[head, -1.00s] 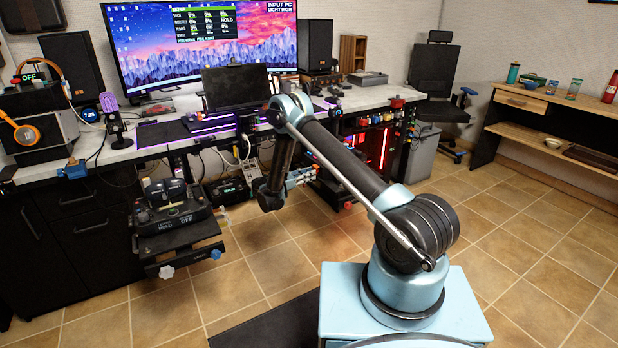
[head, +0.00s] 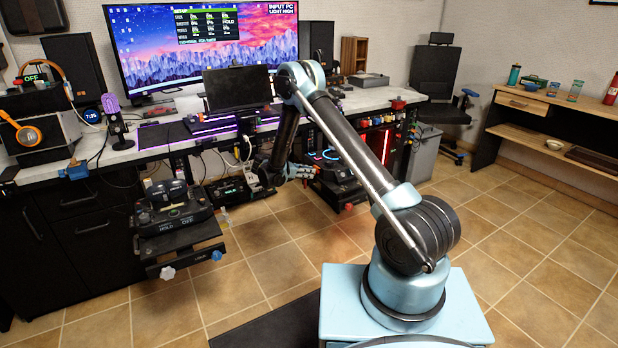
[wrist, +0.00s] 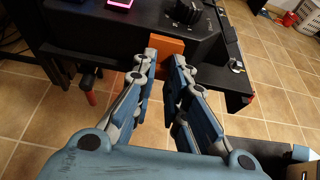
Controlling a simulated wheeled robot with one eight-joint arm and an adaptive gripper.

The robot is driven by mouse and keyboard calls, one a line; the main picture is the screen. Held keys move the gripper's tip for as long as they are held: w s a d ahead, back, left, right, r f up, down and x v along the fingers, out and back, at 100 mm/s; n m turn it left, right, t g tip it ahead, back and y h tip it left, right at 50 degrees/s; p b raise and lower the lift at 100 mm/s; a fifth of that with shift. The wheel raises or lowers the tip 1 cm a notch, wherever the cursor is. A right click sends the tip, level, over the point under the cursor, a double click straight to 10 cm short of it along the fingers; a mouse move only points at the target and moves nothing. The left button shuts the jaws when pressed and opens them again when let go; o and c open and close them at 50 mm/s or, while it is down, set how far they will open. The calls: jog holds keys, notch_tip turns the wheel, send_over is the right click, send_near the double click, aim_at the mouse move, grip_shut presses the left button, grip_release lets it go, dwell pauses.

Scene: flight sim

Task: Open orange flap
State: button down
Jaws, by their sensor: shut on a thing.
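In the wrist view the orange flap (wrist: 167,47) is a small flat orange piece at the edge of a black console. My gripper (wrist: 165,60) has one finger at each side of the flap, and it is shut on the flap. The fingertips cover parts of its side edges. In the head view my gripper (head: 257,178) is small, beside the black equipment under the desk. I cannot make out the flap there.
A black console (wrist: 185,14) with a dark knob and a glowing pink key lies just beyond the flap. A throttle unit (head: 175,205) stands on a mount left of my gripper. The desk (head: 150,140) is above.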

jog(key=shift+w+d+r+g+y, duration=0.25)
jog(key=shift+r+g+y, duration=0.75)
jog(key=shift+y, duration=0.55)
jog(key=shift+w+d+r+g+y, duration=0.25)
jog(key=shift+r+g+y, duration=0.7)
jog(key=shift+y, duration=0.65)
jog(key=shift+w+d+r+g+y, duration=0.25)
jog(key=shift+r+g+y, duration=0.6)
jog(key=shift+g+y, duration=0.5)
jog(key=c, duration=1.6)
grip_release()
jog(key=shift+s+y, duration=0.1)
jog(key=shift+y, duration=0.2)
